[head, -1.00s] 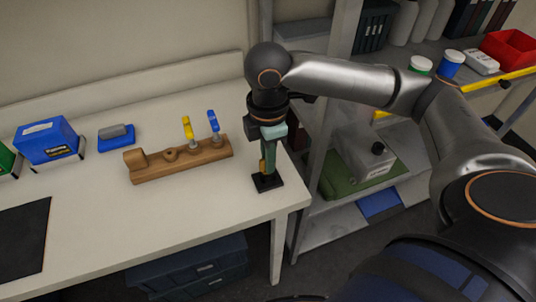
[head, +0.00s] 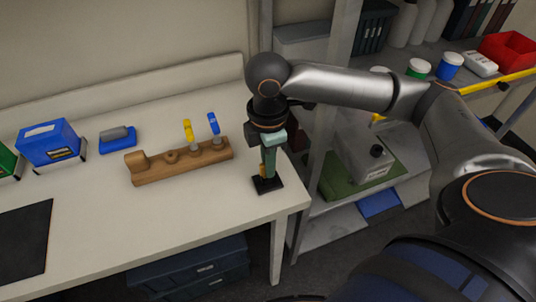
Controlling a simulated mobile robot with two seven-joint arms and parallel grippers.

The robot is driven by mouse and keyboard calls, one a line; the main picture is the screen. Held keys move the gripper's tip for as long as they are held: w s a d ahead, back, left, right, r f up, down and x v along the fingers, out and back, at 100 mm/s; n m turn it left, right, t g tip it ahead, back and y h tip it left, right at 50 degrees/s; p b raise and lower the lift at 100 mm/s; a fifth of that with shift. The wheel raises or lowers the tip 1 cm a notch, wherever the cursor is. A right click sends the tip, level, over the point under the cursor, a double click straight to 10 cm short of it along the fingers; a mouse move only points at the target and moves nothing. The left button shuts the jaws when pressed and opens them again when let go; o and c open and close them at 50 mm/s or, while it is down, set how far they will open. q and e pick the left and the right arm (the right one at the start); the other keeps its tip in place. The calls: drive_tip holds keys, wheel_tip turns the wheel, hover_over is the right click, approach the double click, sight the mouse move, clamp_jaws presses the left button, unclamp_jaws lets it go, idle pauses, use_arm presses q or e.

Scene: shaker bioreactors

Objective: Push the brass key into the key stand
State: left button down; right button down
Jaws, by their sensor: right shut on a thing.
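The key stand (head: 267,185) is a small black base on the white table, near its right front corner. My right gripper (head: 267,165) points down right above the stand. It is shut on the brass key (head: 262,172), of which only a small gold-brown part shows low beside the greenish fingers. The key's lower end is close to the stand. I cannot tell how deep it sits in it. My left gripper is not in view.
A wooden rack (head: 180,162) with yellow-handled and blue-handled tools stands left of the stand. A blue box (head: 48,142), a blue block (head: 118,140) and a dark mat (head: 22,240) lie farther left. A metal shelf (head: 330,225) stands right of the table.

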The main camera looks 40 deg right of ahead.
drive_tip(key=shift+f+p, duration=0.25)
drive_tip(key=shift+p, duration=0.05)
idle(0.4)
drive_tip(key=c, duration=0.8)
unclamp_jaws()
drive_tip(key=shift+r, duration=0.1)
wheel_tip(320, 180, up, 12)
drive_tip(key=shift+r+p, duration=0.15)
drive_tip(key=shift+p, duration=0.75)
